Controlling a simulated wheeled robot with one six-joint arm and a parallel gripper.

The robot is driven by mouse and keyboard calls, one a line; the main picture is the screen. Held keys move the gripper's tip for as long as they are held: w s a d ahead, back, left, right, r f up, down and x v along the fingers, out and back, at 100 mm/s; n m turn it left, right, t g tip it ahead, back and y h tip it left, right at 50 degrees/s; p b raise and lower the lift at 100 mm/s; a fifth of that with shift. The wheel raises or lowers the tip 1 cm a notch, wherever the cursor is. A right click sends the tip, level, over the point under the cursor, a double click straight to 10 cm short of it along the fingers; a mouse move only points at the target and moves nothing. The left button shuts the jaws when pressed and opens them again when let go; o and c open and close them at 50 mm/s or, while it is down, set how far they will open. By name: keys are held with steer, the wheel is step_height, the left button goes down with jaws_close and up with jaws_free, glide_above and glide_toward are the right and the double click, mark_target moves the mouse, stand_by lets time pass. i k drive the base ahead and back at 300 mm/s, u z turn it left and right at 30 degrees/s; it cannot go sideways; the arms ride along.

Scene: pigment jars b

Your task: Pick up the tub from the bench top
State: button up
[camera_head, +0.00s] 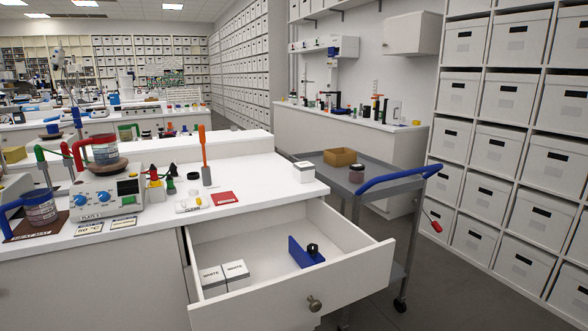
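No item is clearly marked as the tub. A clear jar (41,207) with a blue handle stands on a brown mat at the far left. Another clear jar (105,150) with a red handle sits in a brown bowl on the hot plate (107,194). I cannot tell which of these is the tub. My gripper is not in view.
An open drawer (347,264) juts out in front, holding white boxes (223,276) and a blue stand (305,253). An orange-handled tool (204,150) stands upright on the bench.

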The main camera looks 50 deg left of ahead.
mark_target(304, 172)
steer(key=u, duration=0.75)
steer(key=i, duration=1.6)
steer(key=u, duration=0.75)
